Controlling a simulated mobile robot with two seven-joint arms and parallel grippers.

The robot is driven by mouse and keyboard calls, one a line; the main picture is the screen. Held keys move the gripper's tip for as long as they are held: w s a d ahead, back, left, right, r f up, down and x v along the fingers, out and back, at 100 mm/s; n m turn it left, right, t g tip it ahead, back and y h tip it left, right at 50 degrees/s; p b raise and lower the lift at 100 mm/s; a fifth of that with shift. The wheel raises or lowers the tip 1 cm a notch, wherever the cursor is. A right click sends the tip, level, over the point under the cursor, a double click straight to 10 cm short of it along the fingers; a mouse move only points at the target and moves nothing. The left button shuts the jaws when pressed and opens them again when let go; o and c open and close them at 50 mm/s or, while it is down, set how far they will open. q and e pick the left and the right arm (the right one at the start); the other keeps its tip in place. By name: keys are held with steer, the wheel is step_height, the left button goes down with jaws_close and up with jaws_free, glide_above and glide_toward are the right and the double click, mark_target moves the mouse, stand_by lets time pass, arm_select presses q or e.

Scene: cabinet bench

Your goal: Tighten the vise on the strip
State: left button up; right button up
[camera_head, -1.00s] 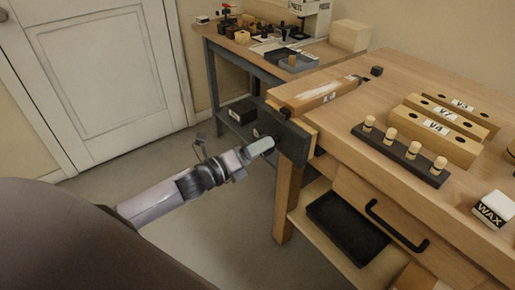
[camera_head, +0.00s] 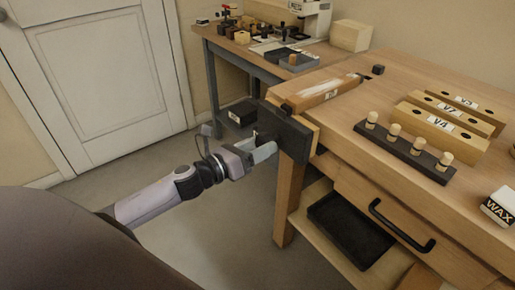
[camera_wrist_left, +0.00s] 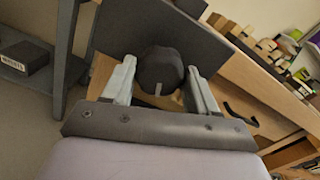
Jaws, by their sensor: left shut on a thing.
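The vise (camera_head: 290,132) is on the left end of the wooden workbench, with a dark upright front jaw. A round black knob (camera_wrist_left: 160,72) stands out from that jaw, with a small light mark at its lower edge. My left gripper (camera_head: 267,150) reaches in from the left at the front jaw. In the left wrist view my left gripper (camera_wrist_left: 162,70) has one finger on each side of the knob and is shut on it. A labelled wooden piece (camera_head: 322,94), possibly the strip, lies along the bench end behind the dark jaw. My right gripper is not in view.
Wooden blocks marked V4 (camera_head: 437,132) and V7, a dark rack with wooden pegs (camera_head: 403,152), and a wax block (camera_head: 499,207) sit on the bench. A drawer handle (camera_head: 402,226) juts from its front. A grey side table (camera_head: 223,45) stands behind.

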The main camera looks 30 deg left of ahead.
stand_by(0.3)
arm_select(q)
steer(key=shift+m+b, duration=0.65)
steer(key=shift+m, duration=1.45)
